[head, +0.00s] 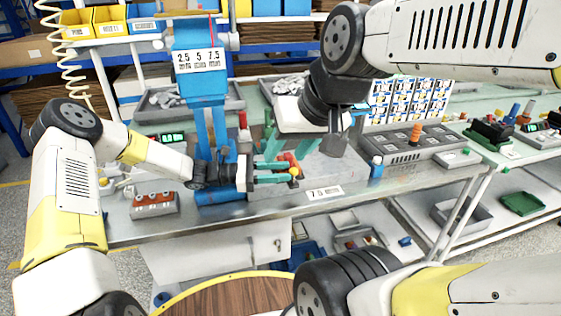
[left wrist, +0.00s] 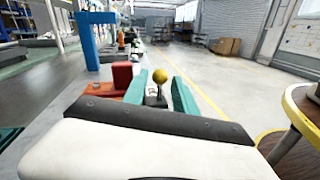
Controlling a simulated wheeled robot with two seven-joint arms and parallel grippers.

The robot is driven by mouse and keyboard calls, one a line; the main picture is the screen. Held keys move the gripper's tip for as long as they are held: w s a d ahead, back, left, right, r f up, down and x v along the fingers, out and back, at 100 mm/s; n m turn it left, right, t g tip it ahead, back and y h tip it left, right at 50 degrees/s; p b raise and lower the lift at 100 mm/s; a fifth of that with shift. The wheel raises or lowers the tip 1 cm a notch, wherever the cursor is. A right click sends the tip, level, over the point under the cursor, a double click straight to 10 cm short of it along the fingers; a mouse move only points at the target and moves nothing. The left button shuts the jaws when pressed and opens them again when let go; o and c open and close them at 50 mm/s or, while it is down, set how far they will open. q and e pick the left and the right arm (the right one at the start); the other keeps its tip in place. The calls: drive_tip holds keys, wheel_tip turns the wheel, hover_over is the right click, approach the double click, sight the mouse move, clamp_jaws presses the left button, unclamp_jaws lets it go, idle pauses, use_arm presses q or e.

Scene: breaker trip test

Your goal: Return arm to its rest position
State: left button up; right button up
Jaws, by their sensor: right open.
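My left gripper (head: 277,172) reaches in from the left, low over the bench's front, with its two teal fingers apart. A lever with a yellow ball knob (head: 294,171) is at its fingertips. In the left wrist view the yellow knob (left wrist: 160,76) stands between the fingers (left wrist: 161,95), with gaps on both sides. A red part (head: 288,158) is just behind the knob; a red block (left wrist: 122,75) shows left of the fingers in the wrist view. My right arm comes from the upper right; its gripper (head: 275,142) hangs behind the left one, open, partly hidden by its own white hand.
A blue stand (head: 204,90) with a number sign rises left of centre. A red box with knobs (head: 154,205) sits at the front left. A grey panel with an orange knob (head: 412,148) lies right. A round wooden table (head: 235,297) is in front.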

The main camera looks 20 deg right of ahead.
use_arm(q)
drive_tip(key=shift+w+a, duration=0.1)
drive_tip(key=shift+a, duration=0.3)
